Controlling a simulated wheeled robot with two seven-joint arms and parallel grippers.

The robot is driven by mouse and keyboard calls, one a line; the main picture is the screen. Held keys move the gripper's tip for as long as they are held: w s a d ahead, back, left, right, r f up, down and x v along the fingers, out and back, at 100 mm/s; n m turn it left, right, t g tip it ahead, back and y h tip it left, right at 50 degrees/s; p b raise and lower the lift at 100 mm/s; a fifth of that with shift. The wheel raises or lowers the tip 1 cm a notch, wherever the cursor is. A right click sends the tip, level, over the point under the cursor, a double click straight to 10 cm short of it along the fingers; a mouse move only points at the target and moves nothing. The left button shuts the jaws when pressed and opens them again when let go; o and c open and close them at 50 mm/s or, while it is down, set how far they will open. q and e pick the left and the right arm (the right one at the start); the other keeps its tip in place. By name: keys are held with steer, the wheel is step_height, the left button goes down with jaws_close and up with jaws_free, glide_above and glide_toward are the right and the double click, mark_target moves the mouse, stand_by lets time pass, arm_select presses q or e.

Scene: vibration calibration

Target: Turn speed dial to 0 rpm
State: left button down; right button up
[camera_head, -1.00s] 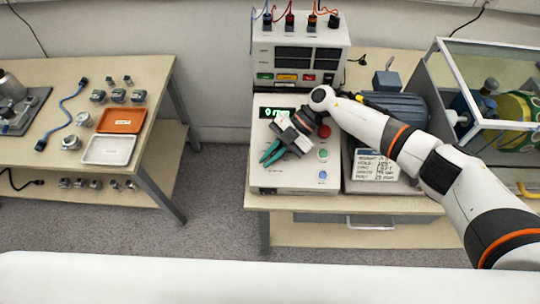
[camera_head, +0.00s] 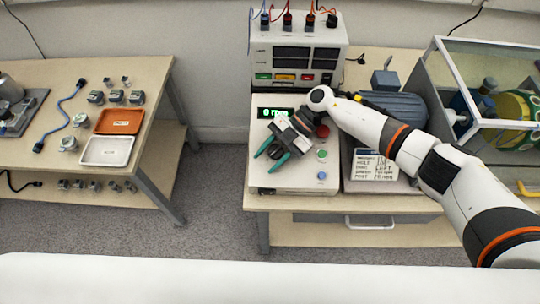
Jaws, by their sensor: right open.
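The white control box (camera_head: 264,176) stands on the right-hand table, with a green-lit display (camera_head: 277,113) near its top; the reading is partly covered and too small to read surely. My right gripper (camera_head: 268,157) is over the box's front panel, its two green-tipped fingers spread open and pointing down-left. The speed dial cannot be made out; the gripper and wrist cover the middle of the panel. A red button (camera_head: 323,141), a green button (camera_head: 322,155) and a blue button (camera_head: 322,175) show right of the gripper. My left gripper is not in view.
A power unit (camera_head: 297,60) with cables stands behind the box. A blue motor (camera_head: 395,105) and a label card (camera_head: 375,165) are to the right, near a glass-sided case (camera_head: 480,75). The left table holds sensors, an orange tray (camera_head: 120,121) and a white tray (camera_head: 107,151).

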steer(key=b+v, duration=0.4)
steer(key=v, duration=0.6)
steer(key=shift+w+d+r, duration=0.1)
steer(key=shift+w+d, duration=0.15)
steer(key=shift+d, duration=0.05)
steer(key=shift+w+d+r, duration=0.25)
steer(key=shift+d+r, duration=0.15)
steer(key=shift+r, duration=0.05)
